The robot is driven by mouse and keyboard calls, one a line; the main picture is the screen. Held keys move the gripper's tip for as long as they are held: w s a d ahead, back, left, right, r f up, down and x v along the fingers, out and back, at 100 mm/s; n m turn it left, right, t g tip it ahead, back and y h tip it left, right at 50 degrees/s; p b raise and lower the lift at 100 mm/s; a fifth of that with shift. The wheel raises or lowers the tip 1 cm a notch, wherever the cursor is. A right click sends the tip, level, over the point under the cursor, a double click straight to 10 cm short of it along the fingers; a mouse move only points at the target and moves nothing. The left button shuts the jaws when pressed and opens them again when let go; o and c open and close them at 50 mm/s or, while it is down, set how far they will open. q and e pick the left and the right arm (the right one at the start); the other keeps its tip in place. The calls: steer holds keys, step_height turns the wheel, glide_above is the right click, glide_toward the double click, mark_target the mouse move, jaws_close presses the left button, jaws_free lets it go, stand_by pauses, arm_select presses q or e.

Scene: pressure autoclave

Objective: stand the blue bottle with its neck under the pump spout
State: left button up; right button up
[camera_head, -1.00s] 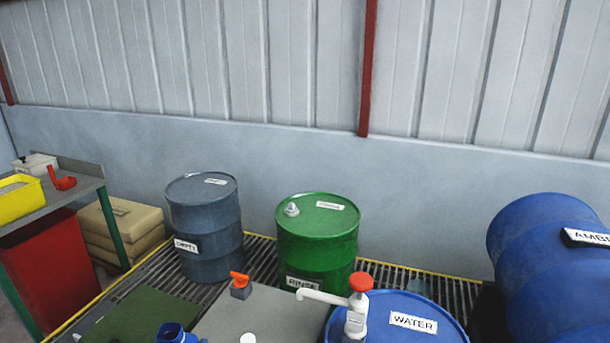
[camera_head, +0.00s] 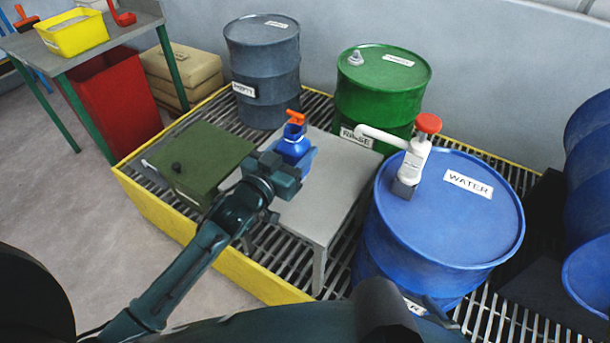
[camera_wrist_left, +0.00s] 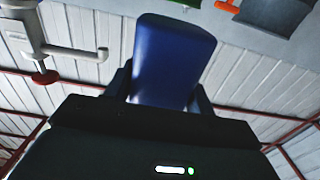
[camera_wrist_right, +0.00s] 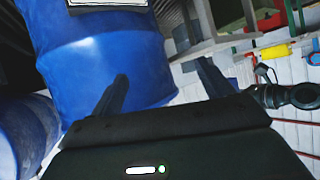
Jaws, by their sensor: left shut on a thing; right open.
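The blue bottle (camera_head: 293,148) looks upright over the grey stand (camera_head: 335,185); I cannot tell whether its base touches it. My left gripper (camera_head: 284,172) is shut around its body. In the left wrist view the bottle (camera_wrist_left: 172,60) fills the space between the fingers. The white pump (camera_head: 413,165) with a red top stands on the blue WATER drum (camera_head: 440,220). Its spout (camera_head: 378,137) points left, its end to the right of the bottle and apart from it. The pump also shows in the left wrist view (camera_wrist_left: 28,35). My right gripper (camera_wrist_right: 160,88) is open and empty near a blue drum.
An orange-handled item (camera_head: 296,118) shows just behind the bottle. A green box (camera_head: 200,165) lies left of the stand. A green RINSE drum (camera_head: 380,95) and a grey drum (camera_head: 263,80) stand behind.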

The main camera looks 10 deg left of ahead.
arm_select(q)
steer(key=b, duration=0.1)
glide_above(296, 198)
step_height(296, 198, down, 6)
steer(key=shift+f, duration=0.15)
steer(key=shift+f+b, duration=0.4)
steer(key=shift+f, duration=1.65)
steer(key=shift+f, duration=0.2)
steer(key=o, duration=1.1)
steer(key=shift+r, duration=0.1)
